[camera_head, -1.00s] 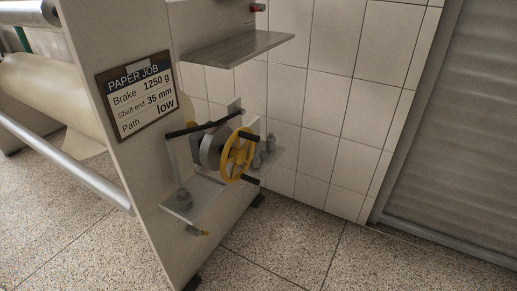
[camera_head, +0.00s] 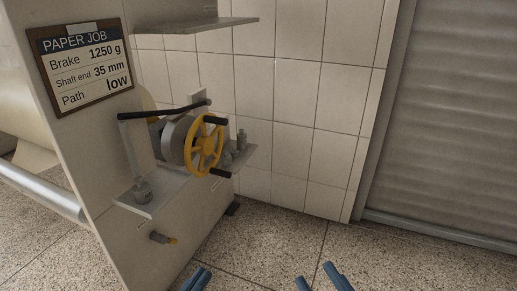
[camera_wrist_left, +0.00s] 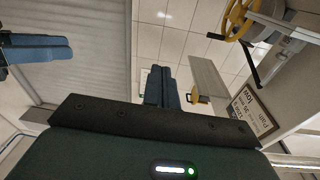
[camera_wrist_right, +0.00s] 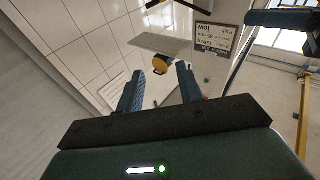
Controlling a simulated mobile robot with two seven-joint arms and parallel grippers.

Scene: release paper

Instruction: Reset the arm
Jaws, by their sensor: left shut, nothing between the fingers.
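My left gripper (camera_head: 195,280) shows at the bottom edge of the head view, with its blue fingers together and empty. The left wrist view shows its fingers (camera_wrist_left: 163,88) side by side. My right gripper (camera_head: 325,278) is further right at the bottom edge, with its two blue fingers apart. In the right wrist view its fingers (camera_wrist_right: 159,92) are open with nothing held between them. Both grippers are in front of the machine and apart from it. The machine carries a yellow handwheel (camera_head: 205,146) with dark handles and a dark lever bar (camera_head: 165,110) above it.
A job sign (camera_head: 85,68) is on the machine's side panel (camera_head: 110,190). A grey shelf (camera_head: 190,26) juts out above the handwheel, and a small ledge (camera_head: 140,205) below holds a weight. A tiled wall (camera_head: 300,130) and a grey shutter (camera_head: 450,120) stand behind. The speckled floor is clear.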

